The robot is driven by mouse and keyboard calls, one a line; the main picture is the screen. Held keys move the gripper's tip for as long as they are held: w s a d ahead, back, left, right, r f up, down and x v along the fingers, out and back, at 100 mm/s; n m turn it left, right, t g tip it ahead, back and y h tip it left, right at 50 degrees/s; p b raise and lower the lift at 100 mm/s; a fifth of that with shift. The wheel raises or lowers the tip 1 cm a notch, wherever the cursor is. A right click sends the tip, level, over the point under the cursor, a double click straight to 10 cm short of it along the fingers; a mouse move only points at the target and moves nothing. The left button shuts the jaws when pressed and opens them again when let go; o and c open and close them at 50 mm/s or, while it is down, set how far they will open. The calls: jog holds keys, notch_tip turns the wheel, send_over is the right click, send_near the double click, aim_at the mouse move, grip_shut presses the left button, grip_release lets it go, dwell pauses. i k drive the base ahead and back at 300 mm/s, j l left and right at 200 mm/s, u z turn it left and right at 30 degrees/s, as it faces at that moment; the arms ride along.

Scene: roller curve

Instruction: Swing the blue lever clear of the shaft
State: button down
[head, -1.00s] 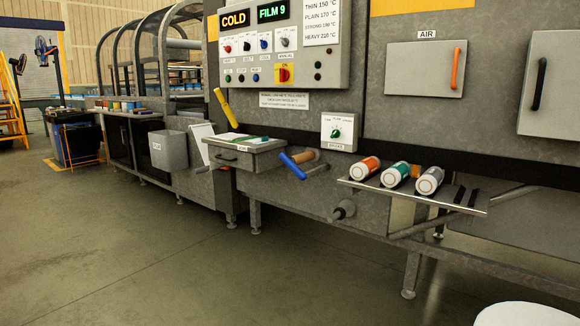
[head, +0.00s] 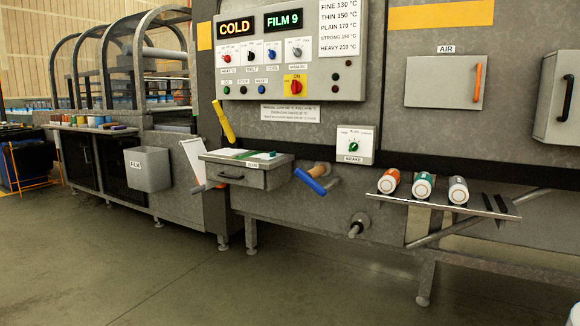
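The blue lever (head: 310,181) sticks out from the machine front in the middle of the head view, just right of the drawer. It slants down to the right. A tan roll or core (head: 319,169) and a grey bar sit right behind it. A separate short metal shaft end (head: 357,227) juts from the machine lower right of the lever. I cannot tell from here which of these the lever blocks. My gripper is not in view.
A drawer unit (head: 243,175) with a green item on top stands left of the lever. A shelf (head: 445,206) with orange, green and grey rolls juts out at right. A yellow handle (head: 223,122) is above. A grey bin (head: 148,168) hangs at left. The floor in front is clear.

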aim_at(317, 187)
jog(key=i+j+z, duration=0.1)
jog(key=i+j, duration=0.7)
jog(key=i+l, duration=0.2)
jog(key=i, duration=0.7)
jog(key=i+l+z, duration=0.15)
jog(key=i, duration=0.75)
